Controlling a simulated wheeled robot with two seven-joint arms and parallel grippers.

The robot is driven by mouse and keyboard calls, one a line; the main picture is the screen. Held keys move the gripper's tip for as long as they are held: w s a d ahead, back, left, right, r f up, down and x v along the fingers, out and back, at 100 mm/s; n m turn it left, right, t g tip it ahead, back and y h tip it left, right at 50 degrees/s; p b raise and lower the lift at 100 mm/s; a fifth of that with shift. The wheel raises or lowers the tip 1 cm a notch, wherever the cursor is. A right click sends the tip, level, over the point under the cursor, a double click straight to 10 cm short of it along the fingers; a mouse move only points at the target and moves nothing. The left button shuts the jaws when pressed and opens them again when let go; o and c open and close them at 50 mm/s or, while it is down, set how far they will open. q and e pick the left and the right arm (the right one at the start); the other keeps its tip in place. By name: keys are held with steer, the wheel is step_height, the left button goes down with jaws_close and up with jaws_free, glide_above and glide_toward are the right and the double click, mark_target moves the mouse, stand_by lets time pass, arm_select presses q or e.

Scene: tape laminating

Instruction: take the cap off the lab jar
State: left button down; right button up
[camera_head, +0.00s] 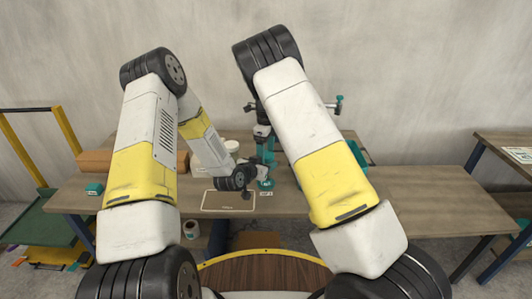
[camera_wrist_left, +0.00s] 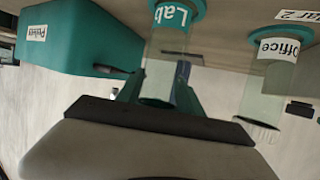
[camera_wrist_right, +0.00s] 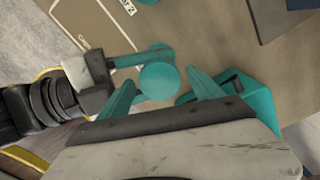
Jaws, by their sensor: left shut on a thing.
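The lab jar (camera_wrist_left: 176,45) has a clear body and a teal end labelled "Lab". My left gripper (camera_wrist_left: 158,88) is shut on its body. In the right wrist view the jar's round teal cap (camera_wrist_right: 159,81) faces the camera. My right gripper (camera_wrist_right: 162,92) is open, with a finger on each side of the cap and visible gaps. In the head view my left gripper (camera_head: 255,173) and right gripper (camera_head: 265,150) are close together over the table; my arms and grippers hide most of the jar there. I cannot tell whether the jar touches the table.
The office jar (camera_wrist_left: 270,80), with a clear body and teal labelled end, stands close beside the lab jar near a "Jar 2" tag. A teal box (camera_wrist_left: 80,40) is near the grippers. A flat outlined mat (camera_head: 228,200) lies at the table's front. The table (camera_head: 430,195) is clear at right.

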steer(key=shift+r, duration=0.1)
steer(key=shift+r, duration=2.2)
arm_select(q)
steer(key=c, duration=0.7)
jaws_free()
